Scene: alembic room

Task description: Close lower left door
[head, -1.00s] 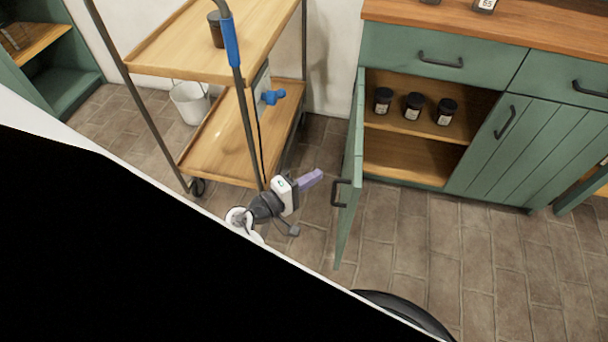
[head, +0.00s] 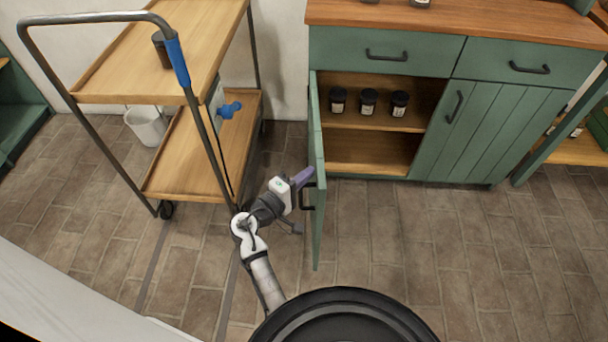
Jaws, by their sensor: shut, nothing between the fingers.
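The lower left door (head: 319,199) of the green cabinet stands wide open, seen nearly edge-on, jutting out from the cabinet's left side. Its dark handle (head: 304,196) is on the face turned to the left. My gripper (head: 308,174) is shut, with purple fingers pointing right and up. It is at the left side of the door, close to the outer face just above the handle; I cannot tell whether it touches. Behind the door the open compartment (head: 372,153) shows a shelf with small dark jars (head: 368,101).
A wooden two-tier cart (head: 180,143) with a dark frame and blue grip stands close on the left. A white bucket (head: 147,124) is behind it. The right lower door (head: 486,130) is shut. Brick floor (head: 440,240) right of the open door is clear.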

